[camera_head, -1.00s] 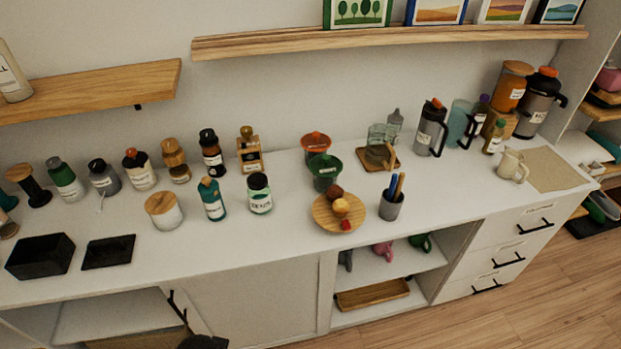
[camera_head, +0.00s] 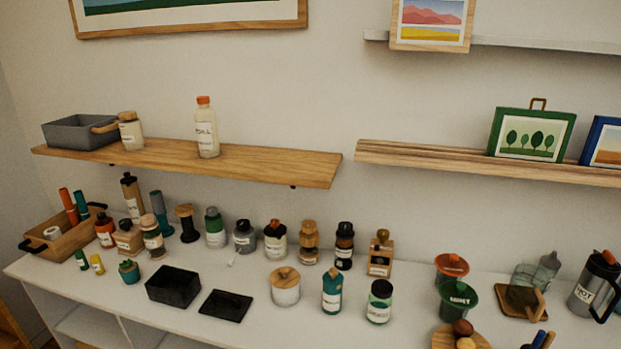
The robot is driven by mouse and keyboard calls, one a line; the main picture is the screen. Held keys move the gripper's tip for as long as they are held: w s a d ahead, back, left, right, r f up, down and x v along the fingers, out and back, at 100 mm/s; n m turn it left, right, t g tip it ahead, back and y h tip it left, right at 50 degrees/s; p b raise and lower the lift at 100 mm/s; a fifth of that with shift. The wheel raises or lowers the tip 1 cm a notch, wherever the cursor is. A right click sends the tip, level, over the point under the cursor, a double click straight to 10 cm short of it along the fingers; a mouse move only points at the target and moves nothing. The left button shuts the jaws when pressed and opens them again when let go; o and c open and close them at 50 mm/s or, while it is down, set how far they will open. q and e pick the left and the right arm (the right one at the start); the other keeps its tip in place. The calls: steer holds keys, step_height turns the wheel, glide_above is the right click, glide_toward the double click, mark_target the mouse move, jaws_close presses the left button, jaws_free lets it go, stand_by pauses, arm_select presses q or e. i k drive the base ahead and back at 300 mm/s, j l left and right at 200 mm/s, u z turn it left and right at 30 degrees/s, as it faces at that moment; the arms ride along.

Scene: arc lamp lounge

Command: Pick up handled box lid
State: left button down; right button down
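A flat black rectangular piece (camera_head: 226,305), which looks like the box lid, lies on the white counter. It is just right of an open black box (camera_head: 173,287) and apart from it. Any handle on the flat piece is too dark to make out. Neither of my grippers shows in this view.
Several bottles line the back. A wooden caddy (camera_head: 67,236) stands at left. A wooden shelf (camera_head: 255,164) hangs above. The counter's front strip is clear.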

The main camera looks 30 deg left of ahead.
mark_target(227, 305)
steer(key=u, duration=1.8)
